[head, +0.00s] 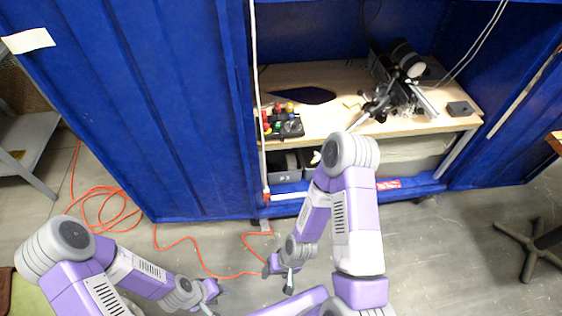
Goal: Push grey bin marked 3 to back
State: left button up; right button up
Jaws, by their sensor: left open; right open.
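A dark grey bin (286,175) with a small pale mark on its front sits low under the wooden table, behind the blue frame's lower bar. The mark is too small to read surely. A second grey bin (309,173) stands just right of it, partly hidden by my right arm. My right gripper (278,278) is open and empty, pointing down over the floor in front of the frame, well short of the bins. My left gripper (212,303) is open and empty near the bottom edge, farther from the bins; its tips are partly cut off.
The table (335,112) carries a black box with coloured knobs (281,122), a black clamp-like device (395,95) and a small dark block (460,108). Blue panels (160,110) enclose it. An orange cord (190,243) lies on the floor. A dark stand base (535,245) is at right.

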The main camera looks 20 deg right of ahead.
aim_at(275, 156)
jog(key=z, duration=2.65)
jog(key=i, duration=1.8)
jog(key=u, duration=2.3)
jog(key=i, duration=0.5)
jog(key=u, duration=0.05)
